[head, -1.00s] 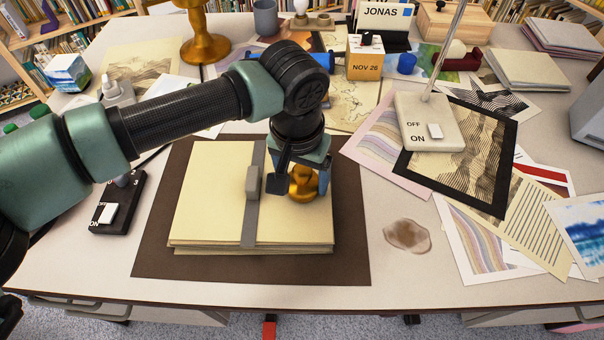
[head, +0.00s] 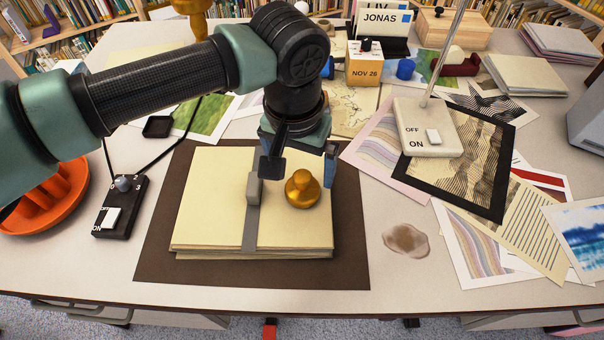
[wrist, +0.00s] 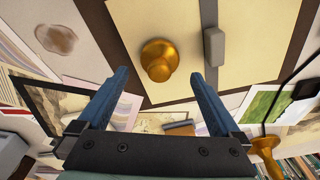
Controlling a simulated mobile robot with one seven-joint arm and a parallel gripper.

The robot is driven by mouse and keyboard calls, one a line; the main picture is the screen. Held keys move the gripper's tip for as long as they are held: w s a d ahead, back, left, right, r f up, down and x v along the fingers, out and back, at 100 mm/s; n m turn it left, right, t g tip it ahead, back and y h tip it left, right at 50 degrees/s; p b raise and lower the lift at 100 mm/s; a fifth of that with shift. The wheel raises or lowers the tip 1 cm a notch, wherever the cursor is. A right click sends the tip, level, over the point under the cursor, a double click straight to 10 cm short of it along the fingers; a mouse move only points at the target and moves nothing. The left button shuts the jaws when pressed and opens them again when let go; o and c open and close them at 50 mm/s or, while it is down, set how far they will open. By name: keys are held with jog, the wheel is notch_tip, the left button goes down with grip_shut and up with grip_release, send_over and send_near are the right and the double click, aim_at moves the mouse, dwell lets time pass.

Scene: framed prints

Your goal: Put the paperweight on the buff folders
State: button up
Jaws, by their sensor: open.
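The paperweight (head: 302,189) is a round gold piece with a knob. It rests on the right part of the buff folders (head: 210,205), right of the grey strap (head: 251,215) and its buckle. In the wrist view the paperweight (wrist: 159,60) stands on the buff surface, beyond the fingertips and clear of both. My gripper (head: 300,172) is open and empty, above and just behind the paperweight in the head view. In the wrist view its two blue fingers (wrist: 160,80) are spread wide apart.
The folders lie on a dark brown desk mat (head: 350,240). A black switch box (head: 119,207) and an orange dish (head: 62,205) are to the left. A lamp base (head: 427,127) and loose prints (head: 490,225) are to the right. A brown stain (head: 406,240) marks the bare desk.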

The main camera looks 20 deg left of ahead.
aim_at(300, 183)
notch_tip(300, 183, up, 7)
jog(key=shift+s+f+p, duration=0.2)
jog(key=shift+s+p, duration=0.15)
jog(key=shift+s, duration=0.05)
jog(key=shift+d, duration=0.15)
